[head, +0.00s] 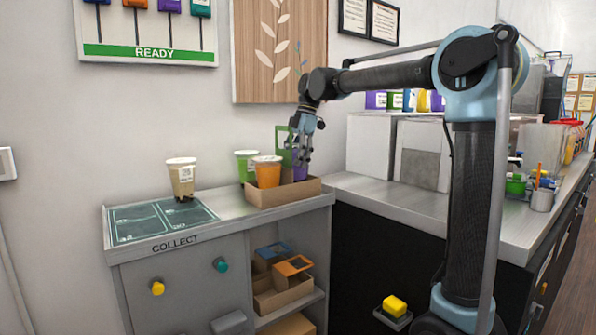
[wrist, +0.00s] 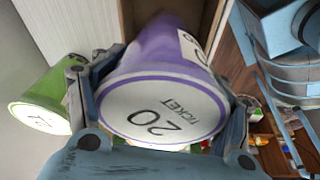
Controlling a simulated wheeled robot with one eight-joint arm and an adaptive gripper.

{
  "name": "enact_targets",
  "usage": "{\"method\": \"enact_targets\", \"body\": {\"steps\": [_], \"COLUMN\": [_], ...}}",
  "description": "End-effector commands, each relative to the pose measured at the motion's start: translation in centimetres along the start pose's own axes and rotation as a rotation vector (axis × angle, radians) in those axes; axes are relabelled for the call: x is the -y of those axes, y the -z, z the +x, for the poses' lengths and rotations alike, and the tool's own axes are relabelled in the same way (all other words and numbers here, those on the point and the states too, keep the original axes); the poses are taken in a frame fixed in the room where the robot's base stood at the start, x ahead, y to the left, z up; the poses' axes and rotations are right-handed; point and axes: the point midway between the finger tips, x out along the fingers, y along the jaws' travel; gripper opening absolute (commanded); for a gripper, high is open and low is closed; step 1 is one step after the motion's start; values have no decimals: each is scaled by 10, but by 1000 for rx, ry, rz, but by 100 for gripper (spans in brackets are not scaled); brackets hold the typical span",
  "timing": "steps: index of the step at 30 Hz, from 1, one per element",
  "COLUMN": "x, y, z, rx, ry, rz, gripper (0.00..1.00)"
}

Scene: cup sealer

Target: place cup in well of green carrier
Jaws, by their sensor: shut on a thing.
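My gripper (head: 304,158) is shut on a purple cup (head: 300,172) at the right end of a cardboard carrier (head: 285,192) with an upright green panel (head: 282,138). In the wrist view the purple cup (wrist: 165,75) lies between both fingers, its white lid reading "20 TICKET". A green cup (head: 246,163) and an orange cup (head: 267,172) stand upright at the carrier's left and middle. The green cup's lid also shows in the wrist view (wrist: 40,117). The carrier's front wall hides the purple cup's base, so I cannot tell whether it is seated in a well.
More carriers with blue and orange panels (head: 292,266) sit on the shelf below. White boxes (head: 400,150) stand on the right counter.

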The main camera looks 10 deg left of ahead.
Motion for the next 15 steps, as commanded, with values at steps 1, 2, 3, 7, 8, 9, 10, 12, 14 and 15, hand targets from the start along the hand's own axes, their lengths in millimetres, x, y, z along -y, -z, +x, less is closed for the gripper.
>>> {"method": "enact_targets", "body": {"steps": [1, 2, 3, 7, 8, 9, 10, 12, 14, 15], "x": [0, 0, 0, 0, 0, 0, 0, 0, 0, 0], "y": [-2, -3, -4, -8, -8, -8, -8, -8, -8, -8], "z": [5, 9, 14, 27, 28, 29, 29, 29, 29, 29], "rx": [0, 0, 0, 0, 0, 0, 0, 0, 0, 0], "ry": [0, 0, 0, 0, 0, 0, 0, 0, 0, 0], "rz": [0, 0, 0, 0, 1, 1, 1, 1, 1, 1], "gripper": [30, 30, 30, 30, 30, 30, 30, 30, 30, 30]}}
